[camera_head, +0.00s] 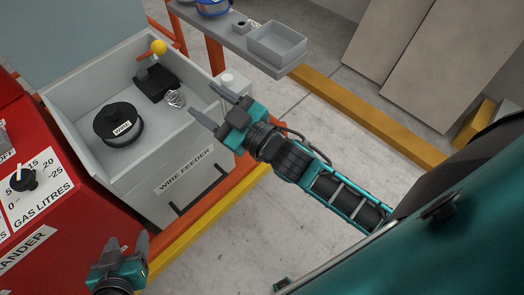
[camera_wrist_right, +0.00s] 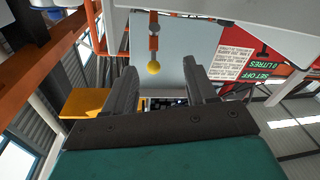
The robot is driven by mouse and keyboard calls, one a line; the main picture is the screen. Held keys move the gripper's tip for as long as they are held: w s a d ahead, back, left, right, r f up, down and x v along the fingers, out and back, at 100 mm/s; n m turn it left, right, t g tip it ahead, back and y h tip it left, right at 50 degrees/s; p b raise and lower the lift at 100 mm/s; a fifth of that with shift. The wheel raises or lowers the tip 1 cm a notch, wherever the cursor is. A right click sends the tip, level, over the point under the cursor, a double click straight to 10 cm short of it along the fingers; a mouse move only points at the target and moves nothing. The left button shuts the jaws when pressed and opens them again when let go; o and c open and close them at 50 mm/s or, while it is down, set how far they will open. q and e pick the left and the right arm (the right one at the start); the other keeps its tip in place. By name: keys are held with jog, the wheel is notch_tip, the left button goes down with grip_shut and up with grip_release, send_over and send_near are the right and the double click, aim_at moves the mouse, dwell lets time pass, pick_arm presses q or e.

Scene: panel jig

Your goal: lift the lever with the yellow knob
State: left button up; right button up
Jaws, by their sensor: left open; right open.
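The lever's yellow knob (camera_head: 159,47) sits at the end of a short orange arm (camera_head: 145,55) above a black block (camera_head: 155,84) inside the open grey wire feeder box (camera_head: 190,172). My right gripper (camera_head: 209,105) is open and empty near the box's right rim, to the right of and below the knob in the head view. In the right wrist view, the knob (camera_wrist_right: 153,68) and its orange arm (camera_wrist_right: 154,38) appear between the open fingers (camera_wrist_right: 162,72), beyond them and not touching. My left gripper (camera_head: 128,243) is open and empty at the bottom left, beside the red machine.
A black wire spool (camera_head: 118,124) and a small wire coil (camera_head: 176,99) are inside the box. A red machine (camera_head: 45,205) stands left. A grey shelf with an empty tray (camera_head: 276,46) is behind, with an orange post beside the box.

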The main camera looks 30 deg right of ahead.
jog(key=s+d+f+m+g+h, duration=0.2)
jog(key=s+d+f, duration=0.1)
jog(key=f, duration=0.4)
jog(key=s+d+f+m+g+h, duration=0.2)
jog(key=s+d+f+m+h, duration=0.1)
jog(key=s+f, duration=0.2)
jog(key=shift+d+f+g, duration=0.3)
jog(key=shift+d+f, duration=0.05)
jog(key=shift+f, duration=0.6)
